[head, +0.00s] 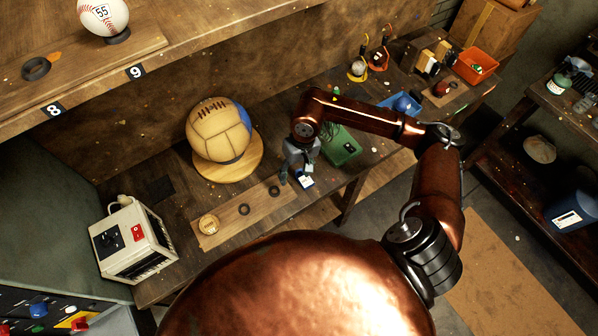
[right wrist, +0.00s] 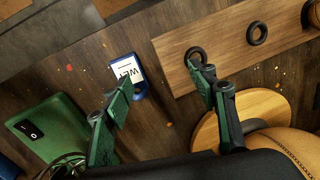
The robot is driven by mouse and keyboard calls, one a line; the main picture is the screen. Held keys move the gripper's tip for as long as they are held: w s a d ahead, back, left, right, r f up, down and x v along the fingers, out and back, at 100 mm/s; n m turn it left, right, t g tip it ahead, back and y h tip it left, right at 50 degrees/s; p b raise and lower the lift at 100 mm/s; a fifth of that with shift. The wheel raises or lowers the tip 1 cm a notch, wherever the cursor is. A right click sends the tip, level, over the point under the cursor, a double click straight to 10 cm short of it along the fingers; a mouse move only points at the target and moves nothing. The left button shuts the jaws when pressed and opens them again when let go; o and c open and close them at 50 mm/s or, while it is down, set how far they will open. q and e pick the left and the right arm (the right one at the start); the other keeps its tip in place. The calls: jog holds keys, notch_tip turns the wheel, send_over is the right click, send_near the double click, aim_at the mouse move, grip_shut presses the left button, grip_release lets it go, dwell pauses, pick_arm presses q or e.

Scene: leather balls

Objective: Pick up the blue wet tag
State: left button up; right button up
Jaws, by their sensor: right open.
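The blue wet tag (head: 306,182) lies on the wooden bench, just to the right of my right gripper in the head view. In the right wrist view the tag (right wrist: 127,70) shows a white face lettered WET and a blue edge, and the left finger covers part of it. My right gripper (head: 296,176) is over the bench with its fingers pointing down. In the right wrist view the gripper (right wrist: 161,76) is open, its green fingers wide apart with nothing between them. The tag is by the left finger; I cannot tell whether they touch. My left gripper is not in view.
A large leather ball (head: 219,130) rests on a round wooden stand (head: 245,168) left of the gripper. A board (head: 240,215) with black rings and a small ball lies in front.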

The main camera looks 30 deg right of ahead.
aim_at(304, 178)
jog(key=shift+n+h, duration=0.4)
jog(key=shift+h, duration=0.4)
jog(key=d, duration=0.2)
jog(key=w+d, duration=0.1)
jog(key=d, duration=0.1)
jog(key=shift+f, duration=0.85)
notch_tip(304, 178, down, 6)
jog(key=shift+d+r+p, duration=0.15)
jog(key=shift+p, duration=0.55)
jog(key=shift+c, duration=0.3)
jog(key=c, duration=1)
